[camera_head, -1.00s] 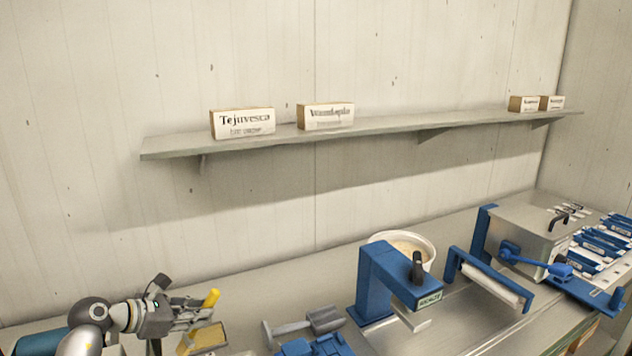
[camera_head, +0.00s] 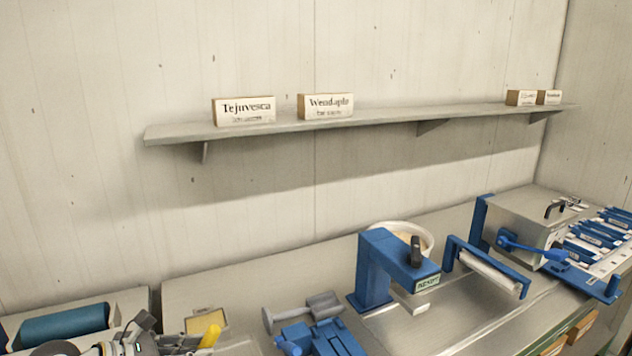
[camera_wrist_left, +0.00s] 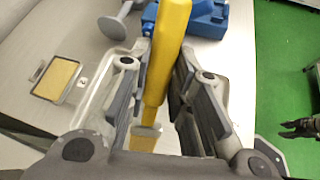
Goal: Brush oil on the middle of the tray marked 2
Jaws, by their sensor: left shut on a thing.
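My left gripper (camera_wrist_left: 155,95) is shut on the yellow handle of a brush (camera_wrist_left: 170,40). The handle stands up between the fingers, and a paler, wider part shows below them. In the head view the left gripper (camera_head: 180,344) is low at the left, with the yellow handle (camera_head: 210,336) at its right. A small tray (camera_wrist_left: 68,96) with a yellow-tan inside and a label reading 2 lies on the bench, left of the gripper and apart from the brush. It also shows in the head view (camera_head: 224,320), partly hidden. A dark gripper-like shape, probably my right gripper (camera_wrist_left: 300,128), is over the floor.
A grey dumbbell-shaped tool (camera_head: 302,312) and a blue device (camera_head: 318,338) stand right of the tray. Further right are a blue press (camera_head: 375,270), a white tub (camera_head: 425,240), a roller frame (camera_head: 488,270) and a metal box (camera_head: 530,225). Bare bench surrounds the tray.

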